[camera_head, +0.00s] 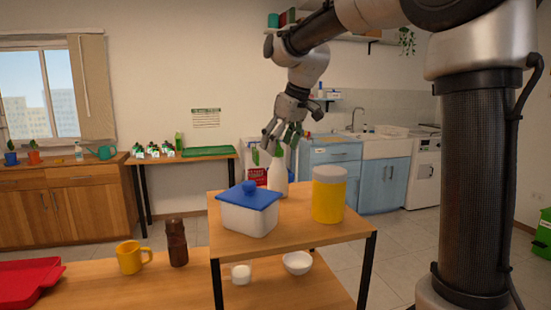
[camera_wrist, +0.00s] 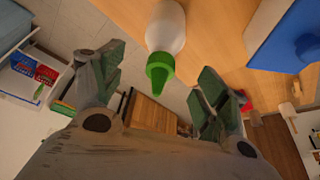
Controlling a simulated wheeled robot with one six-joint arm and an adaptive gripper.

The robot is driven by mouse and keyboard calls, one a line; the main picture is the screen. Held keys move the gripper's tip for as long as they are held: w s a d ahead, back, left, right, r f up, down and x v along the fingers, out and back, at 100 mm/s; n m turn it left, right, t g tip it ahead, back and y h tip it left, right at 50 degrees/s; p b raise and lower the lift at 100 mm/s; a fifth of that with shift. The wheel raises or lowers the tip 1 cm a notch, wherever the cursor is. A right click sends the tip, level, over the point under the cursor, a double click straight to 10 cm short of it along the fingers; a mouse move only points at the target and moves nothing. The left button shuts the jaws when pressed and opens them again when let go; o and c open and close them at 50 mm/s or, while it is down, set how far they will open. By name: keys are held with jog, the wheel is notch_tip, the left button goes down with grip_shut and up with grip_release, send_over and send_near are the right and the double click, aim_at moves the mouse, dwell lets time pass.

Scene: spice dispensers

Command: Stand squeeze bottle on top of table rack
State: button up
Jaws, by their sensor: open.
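The white squeeze bottle (camera_head: 278,177) with a green nozzle stands upright on the table rack (camera_head: 226,236), near the back edge of its top board. My gripper (camera_head: 282,142) is just above the bottle, fingers pointing down. In the wrist view my gripper (camera_wrist: 160,85) is open, with its green-padded fingers spread wide. The bottle (camera_wrist: 167,28) shows there with its green nozzle pointing toward the gap between the fingers. No finger visibly touches it. The bottle's base is partly hidden by the white box in the head view.
A white box with blue lid (camera_head: 249,215) and a yellow jar (camera_head: 328,194) share the rack top. Below are a white bowl (camera_head: 297,262) and a small white cup (camera_head: 241,273). A yellow mug (camera_head: 130,257), brown bottle (camera_head: 177,243) and red tray (camera_head: 25,280) are at left.

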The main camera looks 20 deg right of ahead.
jog(key=v, duration=0.5)
jog(key=shift+r, duration=0.2)
jog(key=shift+s+r, duration=0.1)
jog(key=shift+r, duration=0.05)
